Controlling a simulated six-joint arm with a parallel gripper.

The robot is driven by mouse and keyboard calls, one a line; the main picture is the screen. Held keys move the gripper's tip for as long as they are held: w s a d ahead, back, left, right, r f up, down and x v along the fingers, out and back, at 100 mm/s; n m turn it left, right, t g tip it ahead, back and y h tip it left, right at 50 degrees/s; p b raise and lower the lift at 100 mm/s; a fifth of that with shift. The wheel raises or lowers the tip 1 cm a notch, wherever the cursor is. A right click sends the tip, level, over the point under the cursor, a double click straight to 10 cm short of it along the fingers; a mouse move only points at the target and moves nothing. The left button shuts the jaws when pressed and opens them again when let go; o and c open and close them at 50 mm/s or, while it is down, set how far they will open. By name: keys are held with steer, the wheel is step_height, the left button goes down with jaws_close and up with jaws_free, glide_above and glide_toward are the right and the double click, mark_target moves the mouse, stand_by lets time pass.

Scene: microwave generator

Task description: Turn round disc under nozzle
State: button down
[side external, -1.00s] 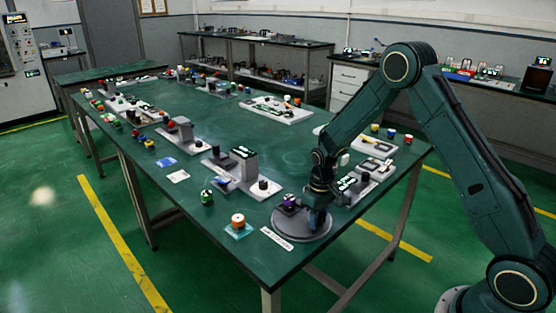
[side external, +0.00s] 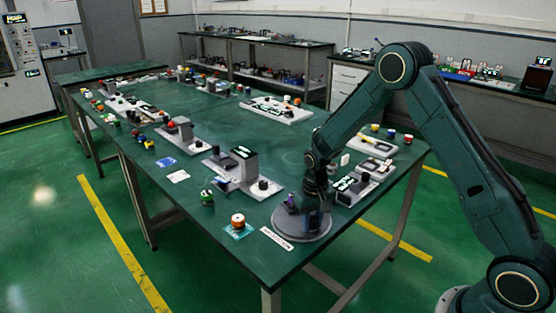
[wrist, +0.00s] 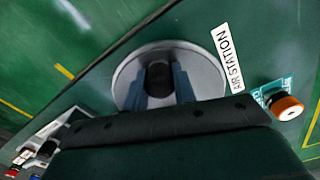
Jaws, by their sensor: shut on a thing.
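The round grey disc (side external: 290,228) lies at the near corner of the green table. In the wrist view, the disc (wrist: 208,82) has a dark round knob (wrist: 158,77) near its middle. My gripper (side external: 317,226) points down over the disc. In the wrist view, the two blue-grey fingers of my gripper (wrist: 160,88) are on either side of the knob, shut on it. A small purple piece (side external: 291,202) shows at the disc's far left side, partly hidden by my gripper. I cannot make out a nozzle clearly.
A white "AIR STATION" label (wrist: 226,58) lies beside the disc. An orange-and-white round button (wrist: 285,105) on a teal plate is close by. Grey stations stand behind, including one with a tall block (side external: 244,165) and one at right (side external: 352,188). The table edge is near.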

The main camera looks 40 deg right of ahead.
mark_target(287, 226)
steer(key=shift+w+a+m, duration=0.2)
steer(key=shift+a+m, duration=0.15)
steer(key=shift+m, duration=0.4)
steer(key=shift+w+a+m, duration=0.2)
steer(key=shift+a+m, duration=0.15)
steer(key=shift+m, duration=0.4)
steer(key=shift+w+a+m, duration=0.35)
steer(key=shift+m, duration=0.6)
steer(key=shift+w+a+m, duration=0.35)
steer(key=shift+m, duration=0.6)
steer(key=shift+w+a+m, duration=0.25)
steer(key=shift+w+m, duration=0.15)
steer(key=shift+m, duration=0.45)
steer(key=shift+w+a+m, duration=0.2)
steer(key=shift+w+m, duration=0.2)
steer(key=shift+m, duration=0.45)
steer(key=shift+w+a+m, duration=0.1)
steer(key=shift+w+m, duration=0.4)
steer(key=shift+m, duration=0.4)
steer(key=shift+w+a+m, duration=0.1)
steer(key=shift+w+m, duration=0.4)
steer(key=shift+m, duration=0.4)
steer(key=shift+w+d, duration=0.1)
steer(key=c, duration=1.1)
jaws_free()
steer(key=shift+c, duration=0.2)
steer(key=shift+r, duration=0.15)
